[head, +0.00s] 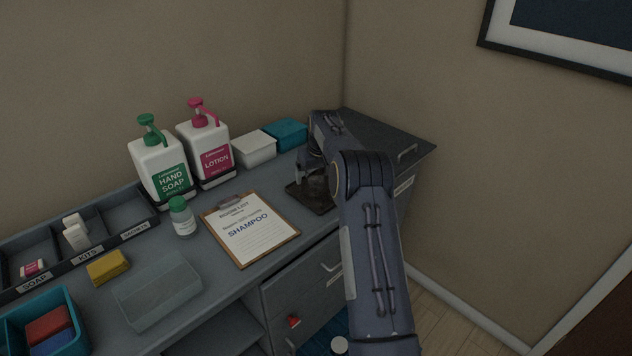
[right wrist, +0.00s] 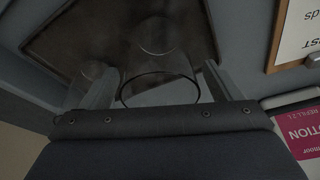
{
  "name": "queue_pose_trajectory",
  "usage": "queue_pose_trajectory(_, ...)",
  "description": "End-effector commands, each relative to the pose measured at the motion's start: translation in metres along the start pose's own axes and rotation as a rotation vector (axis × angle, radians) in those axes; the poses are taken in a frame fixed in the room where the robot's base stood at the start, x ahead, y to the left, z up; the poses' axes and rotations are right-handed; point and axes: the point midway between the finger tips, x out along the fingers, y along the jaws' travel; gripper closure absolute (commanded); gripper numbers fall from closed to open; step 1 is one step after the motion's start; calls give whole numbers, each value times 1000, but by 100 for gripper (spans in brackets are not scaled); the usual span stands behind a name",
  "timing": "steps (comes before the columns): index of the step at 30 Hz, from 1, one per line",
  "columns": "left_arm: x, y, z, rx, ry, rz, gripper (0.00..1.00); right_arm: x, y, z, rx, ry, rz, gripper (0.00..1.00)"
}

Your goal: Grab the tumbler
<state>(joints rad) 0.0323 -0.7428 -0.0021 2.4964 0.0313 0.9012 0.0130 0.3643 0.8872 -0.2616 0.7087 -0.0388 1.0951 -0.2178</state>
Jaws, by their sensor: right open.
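The tumbler (right wrist: 157,60) is clear glass and shows in the right wrist view, its round rim facing the camera. It stands on a dark tray (right wrist: 203,25). My right gripper (right wrist: 155,88) is open, with one finger on each side of the tumbler's rim; I cannot tell whether either finger touches the glass. A second, fainter glass shape (right wrist: 92,70) shows by the left finger. In the head view my right gripper (head: 312,181) is low over the tray (head: 300,194), and my arm hides most of the glassware. My left gripper is not in view.
A clipboard (head: 262,245) lies left of the tray. Hand soap (head: 160,165) and lotion (head: 208,150) pump bottles stand behind, with white (head: 253,149) and teal (head: 287,134) boxes beside them. A small capped bottle (head: 182,220) and a clear bin (head: 158,290) are further left.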

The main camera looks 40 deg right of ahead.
Motion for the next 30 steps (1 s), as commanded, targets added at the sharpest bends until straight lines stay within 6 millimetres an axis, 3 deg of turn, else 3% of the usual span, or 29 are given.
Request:
queue_pose_trajectory(7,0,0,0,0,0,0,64,1,0,0,0,1,0,18)
queue_pose_trajectory(19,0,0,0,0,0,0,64,0,0,-1,0,3,0,68)
queue_pose_trajectory(30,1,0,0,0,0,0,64,-6,0,-3,0,4,0,68)
